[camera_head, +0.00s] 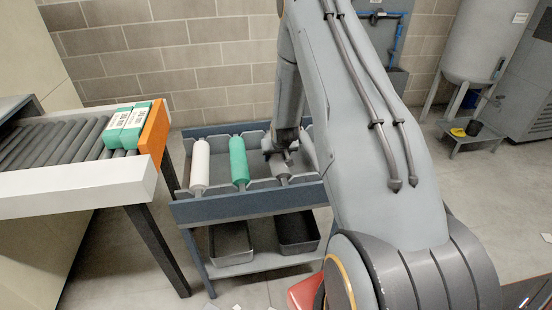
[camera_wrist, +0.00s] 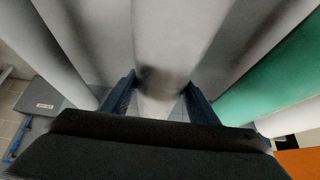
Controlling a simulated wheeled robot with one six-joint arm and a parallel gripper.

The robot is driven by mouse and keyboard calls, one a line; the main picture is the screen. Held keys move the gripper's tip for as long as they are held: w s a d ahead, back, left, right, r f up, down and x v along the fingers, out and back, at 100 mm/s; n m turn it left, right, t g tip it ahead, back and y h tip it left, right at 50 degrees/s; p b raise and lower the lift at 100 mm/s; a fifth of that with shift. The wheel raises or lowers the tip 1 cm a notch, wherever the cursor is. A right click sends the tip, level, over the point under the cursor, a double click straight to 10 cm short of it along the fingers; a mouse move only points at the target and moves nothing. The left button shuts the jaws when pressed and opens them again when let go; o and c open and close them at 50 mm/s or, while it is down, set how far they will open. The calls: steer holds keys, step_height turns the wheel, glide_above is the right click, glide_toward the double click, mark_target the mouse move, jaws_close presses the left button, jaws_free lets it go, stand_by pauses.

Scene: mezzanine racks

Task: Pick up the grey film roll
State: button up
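The grey film roll (camera_head: 281,168) lies in the right-hand slot of the blue-grey cart's top tray (camera_head: 236,208), partly hidden by my gripper (camera_head: 279,153). In the wrist view the grey roll (camera_wrist: 172,35) runs down the middle, its narrower end between my two dark blue fingers (camera_wrist: 159,96). The fingers stand on either side of it, apart, with a gap seeming to show at each side. The gripper looks open around the roll; contact cannot be made out.
A green roll (camera_head: 238,161) and a white roll (camera_head: 199,164) lie in slots to the left. Dark bins (camera_head: 231,243) stand on the cart's lower shelf. A roller conveyor (camera_head: 60,142) with green-and-white boxes (camera_head: 127,126) and an orange end stop (camera_head: 154,133) is at left.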

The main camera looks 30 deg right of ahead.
steer(key=c, duration=1.1)
steer(key=shift+w, duration=0.1)
jaws_close()
steer(key=shift+r, duration=0.1)
